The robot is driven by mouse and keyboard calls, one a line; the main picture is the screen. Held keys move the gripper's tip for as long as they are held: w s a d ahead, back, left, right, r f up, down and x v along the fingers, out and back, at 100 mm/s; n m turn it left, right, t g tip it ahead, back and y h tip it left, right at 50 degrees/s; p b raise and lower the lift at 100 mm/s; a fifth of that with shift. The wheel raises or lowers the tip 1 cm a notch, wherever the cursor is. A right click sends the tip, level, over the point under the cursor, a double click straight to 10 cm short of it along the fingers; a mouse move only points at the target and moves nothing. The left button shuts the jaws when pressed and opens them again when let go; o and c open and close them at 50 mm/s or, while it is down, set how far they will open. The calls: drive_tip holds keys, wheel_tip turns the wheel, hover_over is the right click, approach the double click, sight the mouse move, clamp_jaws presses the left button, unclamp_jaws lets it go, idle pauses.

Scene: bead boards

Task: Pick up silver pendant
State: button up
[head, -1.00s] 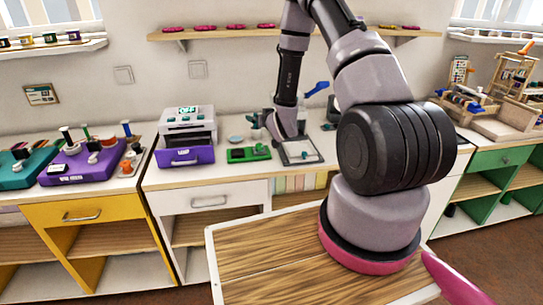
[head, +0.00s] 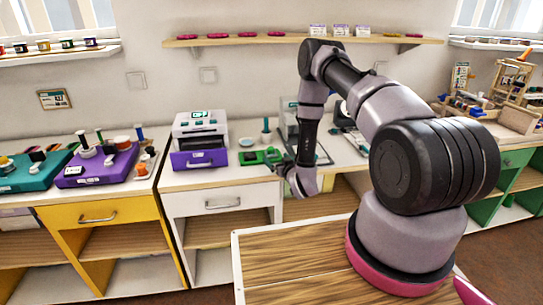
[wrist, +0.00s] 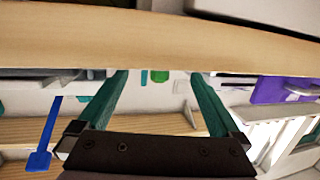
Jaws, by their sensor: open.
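I cannot make out a silver pendant in either view; it is too small to tell or hidden. My gripper (wrist: 160,75) shows two teal fingers spread apart with nothing between them in the wrist view. In the head view my gripper (head: 277,167) is small, near the counter's front edge, just right of and in front of the green board (head: 252,157). A pale wooden edge (wrist: 150,45) crosses the wrist view beyond the fingertips.
A printer-like machine with a purple drawer (head: 200,159) stands left of the green board. A purple board (head: 95,170) with pegs and a teal board (head: 32,175) stand further left. A wall shelf (head: 240,41) holds pink items and white cards. My arm hides part of the counter.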

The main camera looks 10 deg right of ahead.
sight(272, 154)
drive_tip(key=x, duration=0.5)
drive_tip(key=shift+w+r, duration=0.1)
drive_tip(key=c, duration=1.4)
